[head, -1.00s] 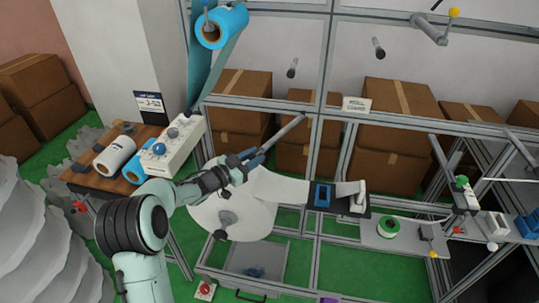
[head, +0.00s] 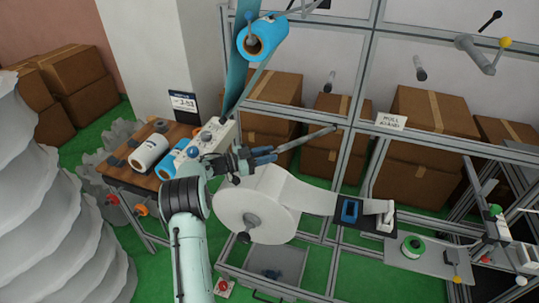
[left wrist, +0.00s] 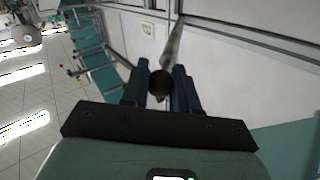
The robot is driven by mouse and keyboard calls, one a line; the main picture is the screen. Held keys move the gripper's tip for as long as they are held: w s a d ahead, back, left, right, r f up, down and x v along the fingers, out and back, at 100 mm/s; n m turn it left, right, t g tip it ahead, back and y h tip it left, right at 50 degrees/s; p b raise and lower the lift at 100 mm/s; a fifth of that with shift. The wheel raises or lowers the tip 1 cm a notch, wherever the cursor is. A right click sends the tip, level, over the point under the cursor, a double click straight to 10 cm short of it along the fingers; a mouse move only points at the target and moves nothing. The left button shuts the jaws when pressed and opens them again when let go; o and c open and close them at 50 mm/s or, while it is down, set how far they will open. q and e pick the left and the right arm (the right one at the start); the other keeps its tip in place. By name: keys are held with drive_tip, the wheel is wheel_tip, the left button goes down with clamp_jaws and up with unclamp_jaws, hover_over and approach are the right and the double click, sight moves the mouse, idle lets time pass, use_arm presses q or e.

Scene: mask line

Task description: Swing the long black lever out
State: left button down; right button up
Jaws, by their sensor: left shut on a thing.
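A long dark grey bar (head: 305,138), which looks like the lever, runs from the frame's upright post at right down-left to my left gripper (head: 268,154). In the left wrist view a black ball end (left wrist: 160,83) sits between the two blue fingers of my left gripper (left wrist: 160,88). The bar (left wrist: 173,45) runs away from the ball toward the pale panel. My left gripper is shut on this end, above and slightly behind the big white roll. The hand partly hides the bar's near end in the head view. My right gripper is in neither view.
The big white roll (head: 255,203) feeds a web right to a black plate (head: 350,211). A white control box (head: 212,139) and a wooden table (head: 120,172) with rolls stand left of the hand. A blue roll (head: 263,38) hangs above. Metal uprights (head: 350,130) stand close right.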

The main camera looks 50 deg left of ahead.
use_arm(q)
drive_tip(key=c, duration=0.9)
unclamp_jaws()
drive_tip(key=shift+o, duration=0.2)
drive_tip(key=shift+s, duration=0.1)
drive_tip(key=b+v, duration=0.2)
drive_tip(key=v, duration=1.1)
drive_tip(key=shift+b, duration=0.35)
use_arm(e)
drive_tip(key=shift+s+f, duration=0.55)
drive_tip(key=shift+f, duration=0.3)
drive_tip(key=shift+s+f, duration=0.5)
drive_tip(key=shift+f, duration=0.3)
use_arm(q)
drive_tip(key=shift+s, duration=0.1)
